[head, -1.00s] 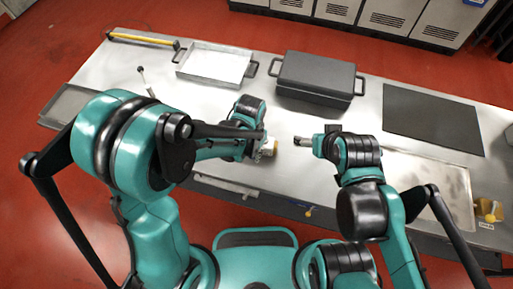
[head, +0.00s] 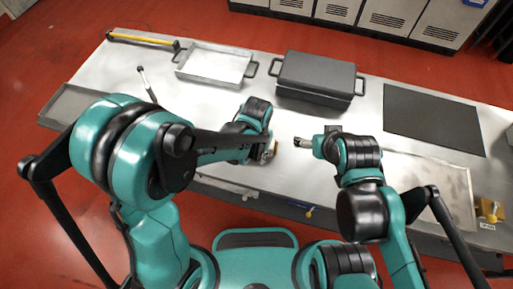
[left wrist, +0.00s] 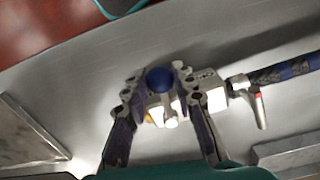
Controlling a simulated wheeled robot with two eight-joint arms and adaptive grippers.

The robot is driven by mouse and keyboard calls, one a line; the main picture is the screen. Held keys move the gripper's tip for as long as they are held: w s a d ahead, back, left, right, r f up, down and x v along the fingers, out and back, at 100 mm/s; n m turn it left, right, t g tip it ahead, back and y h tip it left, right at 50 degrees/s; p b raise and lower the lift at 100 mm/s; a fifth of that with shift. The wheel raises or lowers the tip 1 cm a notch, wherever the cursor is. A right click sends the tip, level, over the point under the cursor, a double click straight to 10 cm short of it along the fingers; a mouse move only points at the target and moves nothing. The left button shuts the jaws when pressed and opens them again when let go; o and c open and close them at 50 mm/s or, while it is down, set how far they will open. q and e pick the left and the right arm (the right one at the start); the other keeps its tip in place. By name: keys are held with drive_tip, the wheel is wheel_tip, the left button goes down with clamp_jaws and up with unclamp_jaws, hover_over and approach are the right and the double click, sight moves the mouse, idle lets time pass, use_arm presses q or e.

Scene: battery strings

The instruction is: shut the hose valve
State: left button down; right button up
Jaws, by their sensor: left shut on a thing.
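In the left wrist view, a pale metal valve body (left wrist: 208,94) lies beside a blue round knob (left wrist: 160,79). A dark blue braided hose (left wrist: 285,72) runs from its right side, and a small lever with a red part (left wrist: 258,104) stands at that joint. My left gripper (left wrist: 158,88) is shut on the blue knob, its fingers on either side of it. In the head view, my left gripper (head: 270,153) is low over the table's middle; the valve is mostly hidden there. My right gripper (head: 303,143) points left, just right of it; its jaws are too small to read.
The steel table (head: 215,105) holds a shallow tray (head: 214,66), a dark lidded box (head: 315,79) and a black mat (head: 432,119). A yellow-handled tool (head: 140,39) lies at the back left. A yellow block (head: 487,210) sits at the right front.

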use_arm(q)
drive_tip(key=shift+d, duration=0.15)
drive_tip(key=shift+s+d+n, duration=0.3)
drive_tip(key=shift+d+n, duration=0.45)
drive_tip(key=shift+n, duration=0.45)
drive_tip(key=shift+d+n+b, duration=0.45)
drive_tip(key=shift+d+n, duration=0.45)
drive_tip(key=shift+n, duration=0.4)
drive_tip(key=shift+d, duration=0.1)
drive_tip(key=shift+d+n, duration=0.8)
drive_tip(key=shift+n, duration=0.4)
drive_tip(key=shift+w, duration=0.1)
